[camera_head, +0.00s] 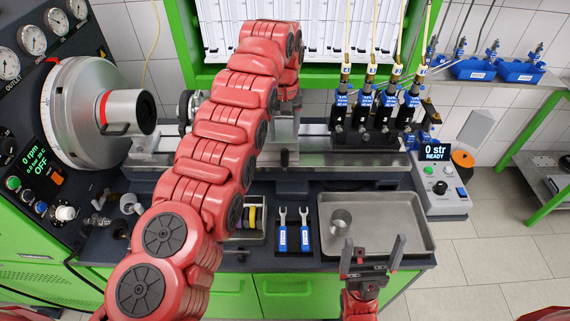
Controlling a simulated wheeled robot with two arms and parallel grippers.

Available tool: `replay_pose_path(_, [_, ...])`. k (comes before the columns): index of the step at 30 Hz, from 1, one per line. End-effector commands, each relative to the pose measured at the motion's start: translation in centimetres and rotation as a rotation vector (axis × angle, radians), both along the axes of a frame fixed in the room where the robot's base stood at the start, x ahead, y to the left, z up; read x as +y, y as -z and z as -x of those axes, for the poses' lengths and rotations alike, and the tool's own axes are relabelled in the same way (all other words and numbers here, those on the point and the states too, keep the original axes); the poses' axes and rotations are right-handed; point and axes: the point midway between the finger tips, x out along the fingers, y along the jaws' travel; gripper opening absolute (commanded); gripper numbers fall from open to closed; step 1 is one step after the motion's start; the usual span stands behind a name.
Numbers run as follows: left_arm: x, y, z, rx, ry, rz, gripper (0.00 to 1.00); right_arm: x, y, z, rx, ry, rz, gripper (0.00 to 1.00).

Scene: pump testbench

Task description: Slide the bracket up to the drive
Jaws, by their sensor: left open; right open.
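The drive (88,108) is the large silver round unit with a degree ring and a protruding shaft end, at the left on the testbench. A grey bracket (285,132) appears to stand on the silver rail (330,160), right of the drive and apart from it; my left arm hides part of it. A dark round part (187,108) shows behind my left arm, near the drive. My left gripper (290,106) is by the bracket's top, its fingers mostly hidden; I cannot tell if it touches. My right gripper (372,256) is open and empty over the tray's front edge.
Several injectors (375,105) with hoses stand on the rail's right part. A metal tray (415,210) holds a small cup (340,222). Two blue-handled wrenches (293,238) lie left of it. A control box (440,190) reading "0 str READY" stands at right.

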Motion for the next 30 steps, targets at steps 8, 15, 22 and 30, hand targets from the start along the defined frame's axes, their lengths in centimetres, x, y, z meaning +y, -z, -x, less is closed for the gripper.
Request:
replay_pose_path(8, [-0.2,3.8,0.2,0.003,0.002,0.004,0.61,0.0,-1.3,0.0,0.0,0.0,0.0,1.0])
replay_pose_path(15, [-0.1,8.1,0.2,0.005,0.002,0.002,0.61,0.0,-3.1,0.0,0.0,0.0,0.0,1.0])
replay_pose_path(22, [-0.1,9.9,0.1,0.002,0.002,0.002,0.61,0.0,-3.4,0.0,0.0,0.0,0.0,1.0])
replay_pose_path(30, [-0.1,10.0,0.1,0.002,0.002,0.002,0.57,0.0,-3.4,0.0,0.0,0.0,0.0,1.0])
